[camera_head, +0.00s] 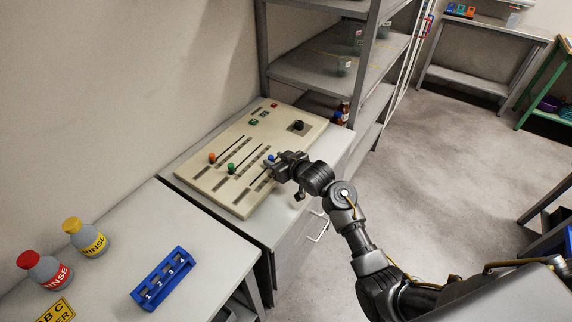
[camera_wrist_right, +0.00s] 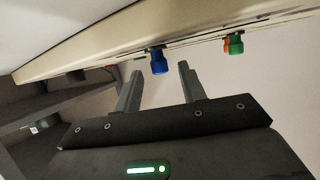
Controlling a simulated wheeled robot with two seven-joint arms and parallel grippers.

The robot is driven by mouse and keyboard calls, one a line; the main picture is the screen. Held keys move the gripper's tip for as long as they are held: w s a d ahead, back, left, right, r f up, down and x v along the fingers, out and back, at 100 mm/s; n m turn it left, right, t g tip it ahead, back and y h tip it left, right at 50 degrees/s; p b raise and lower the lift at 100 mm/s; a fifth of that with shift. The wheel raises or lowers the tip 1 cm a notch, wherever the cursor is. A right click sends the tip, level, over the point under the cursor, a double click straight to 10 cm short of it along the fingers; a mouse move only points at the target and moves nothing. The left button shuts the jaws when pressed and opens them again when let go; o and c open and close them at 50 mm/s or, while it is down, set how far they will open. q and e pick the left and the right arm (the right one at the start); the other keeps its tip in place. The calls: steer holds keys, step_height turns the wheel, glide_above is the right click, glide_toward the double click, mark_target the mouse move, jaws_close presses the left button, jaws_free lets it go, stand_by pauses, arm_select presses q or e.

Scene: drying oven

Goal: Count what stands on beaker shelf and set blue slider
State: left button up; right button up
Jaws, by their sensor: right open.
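The beige control panel (camera_head: 293,112) has three slider slots with orange (camera_head: 212,157), green (camera_head: 231,168) and blue knobs. My right gripper (camera_head: 276,166) is over the panel at the blue slider (camera_head: 270,157), partly hiding it. In the right wrist view the blue slider (camera_wrist_right: 158,62) sits just beyond the open fingertips (camera_wrist_right: 157,76), roughly between them, with nothing held. The green knob (camera_wrist_right: 236,45) is further right. Greenish clear beakers (camera_head: 344,67) stand on a metal shelf (camera_head: 305,70) behind the panel; exactly how many is hard to tell. My left gripper is out of view.
Red-capped (camera_head: 44,268) and yellow-capped (camera_head: 86,238) rinse bottles and a blue numbered rack (camera_head: 163,278) stand on the front-left table (camera_head: 190,235). Dark bottles (camera_head: 341,114) stand on a lower shelf. A cabinet handle (camera_head: 319,229) juts out below the panel. The floor to the right is mostly clear.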

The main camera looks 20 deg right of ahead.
steer(key=v, duration=0.7)
steer(key=shift+s+d, duration=0.1)
steer(key=shift+s, duration=0.15)
